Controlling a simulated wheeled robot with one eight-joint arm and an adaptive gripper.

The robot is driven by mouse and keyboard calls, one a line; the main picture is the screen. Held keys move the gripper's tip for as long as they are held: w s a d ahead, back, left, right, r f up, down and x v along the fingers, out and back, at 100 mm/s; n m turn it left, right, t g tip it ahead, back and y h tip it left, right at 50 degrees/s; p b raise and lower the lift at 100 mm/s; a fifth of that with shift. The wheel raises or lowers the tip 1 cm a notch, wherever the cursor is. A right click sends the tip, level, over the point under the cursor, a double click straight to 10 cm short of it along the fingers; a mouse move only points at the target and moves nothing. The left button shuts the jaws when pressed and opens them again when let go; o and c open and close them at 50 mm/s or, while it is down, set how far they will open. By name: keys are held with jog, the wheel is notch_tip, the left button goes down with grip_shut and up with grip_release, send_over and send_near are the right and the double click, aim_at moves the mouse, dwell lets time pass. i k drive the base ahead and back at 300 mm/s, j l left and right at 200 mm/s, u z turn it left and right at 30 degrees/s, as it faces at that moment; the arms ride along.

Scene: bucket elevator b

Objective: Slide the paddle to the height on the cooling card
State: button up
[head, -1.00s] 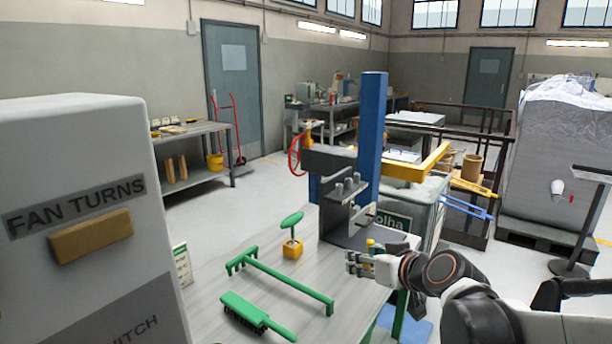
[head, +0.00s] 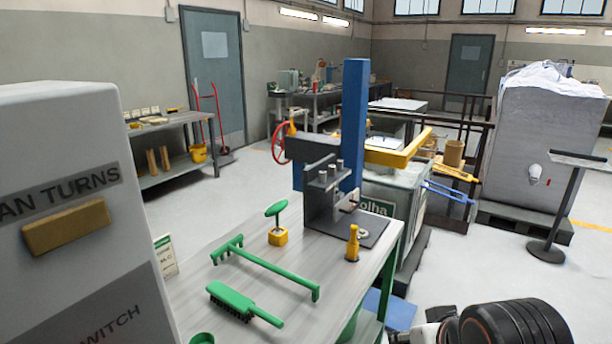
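A small white card (head: 165,256) with green print stands on the workbench beside the grey cabinet; its text is too small to read. I cannot tell which thing is the paddle. A yellow block (head: 70,229) sits on the cabinet front (head: 60,130), under a label ending "AN TURNS"; "WITCH" shows lower down. A blue upright post (head: 354,110) with a yellow bar (head: 400,151) stands behind the bench. My gripper (head: 425,328) is at the bottom edge, right of the bench, partly cut off and partly hidden by my dark wrist. It is apart from all these things.
A dark pedestal (head: 560,215) stands at the right.

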aim_at(343, 205)
jog(key=i+l+u, duration=0.15)
jog(key=l, duration=0.25)
jog(key=i+l+u, duration=0.15)
jog(key=l, duration=0.25)
jog(key=i+l+u, duration=0.2)
jog(key=l, duration=0.25)
jog(key=k+u, duration=0.1)
jog(key=u, duration=1.2)
jog(key=z, duration=1.35)
jog(key=i+z, duration=0.4)
jog(key=i, duration=0.5)
